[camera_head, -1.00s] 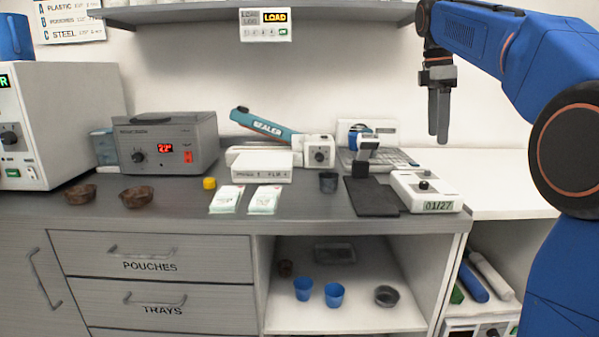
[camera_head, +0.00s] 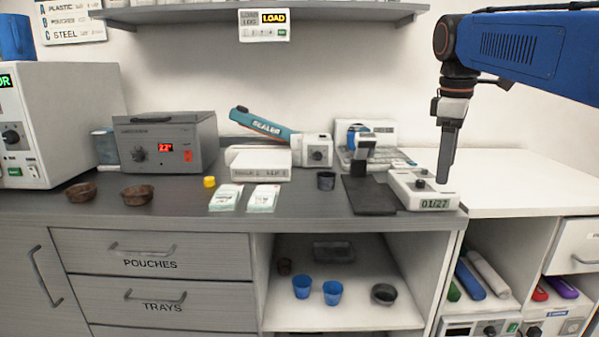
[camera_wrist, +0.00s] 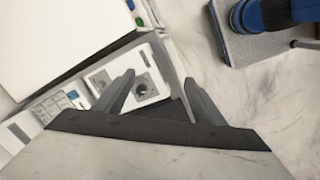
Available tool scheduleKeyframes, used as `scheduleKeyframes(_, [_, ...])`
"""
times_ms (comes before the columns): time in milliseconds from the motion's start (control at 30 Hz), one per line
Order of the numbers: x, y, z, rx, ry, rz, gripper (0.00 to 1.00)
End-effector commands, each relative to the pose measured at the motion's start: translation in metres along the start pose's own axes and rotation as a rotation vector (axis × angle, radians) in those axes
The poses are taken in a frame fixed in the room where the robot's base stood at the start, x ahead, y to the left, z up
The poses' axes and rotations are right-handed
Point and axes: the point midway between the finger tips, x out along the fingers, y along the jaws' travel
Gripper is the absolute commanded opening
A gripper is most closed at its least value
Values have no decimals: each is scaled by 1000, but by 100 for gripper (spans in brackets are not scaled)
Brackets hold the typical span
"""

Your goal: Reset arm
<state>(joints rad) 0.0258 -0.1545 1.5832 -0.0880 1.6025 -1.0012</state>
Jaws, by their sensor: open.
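My gripper (camera_head: 447,164) hangs from my blue arm at the upper right of the head view, fingers pointing down. It is in the air, in front of or above the small white device with the 01/27 display (camera_head: 424,190); the exact depth is hard to tell. In the wrist view my gripper's two dark fingers (camera_wrist: 160,95) stand apart with nothing between them. Part of a white unit with a round dial (camera_wrist: 141,82) shows beyond the fingers in the wrist view.
The grey counter holds a heater box (camera_head: 168,145), a teal-handled sealer (camera_head: 265,126), brown bowls (camera_head: 137,195), two white pouches (camera_head: 263,198) and a black plate (camera_head: 369,196). Blue cups (camera_head: 333,292) stand on the lower shelf. A wall shelf (camera_head: 330,12) hangs above.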

Motion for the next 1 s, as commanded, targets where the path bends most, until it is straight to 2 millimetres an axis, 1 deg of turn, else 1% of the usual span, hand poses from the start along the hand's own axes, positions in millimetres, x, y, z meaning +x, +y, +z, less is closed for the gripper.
scheduleKeyframes(33, [7,-15,7,41,12,9,64])
scheduleKeyframes(167, [30,-47,20,165,46,33,64])
scheduleKeyframes(367, [70,-97,40,355,105,60,64])
scheduleKeyframes(567, [119,-149,62,549,170,76,64])
scheduleKeyframes(700, [157,-184,76,686,219,79,64])
scheduleKeyframes(800, [185,-208,86,781,254,78,64])
scheduleKeyframes(900, [210,-228,94,862,283,74,64])
scheduleKeyframes(1000, [228,-242,100,922,306,71,64])
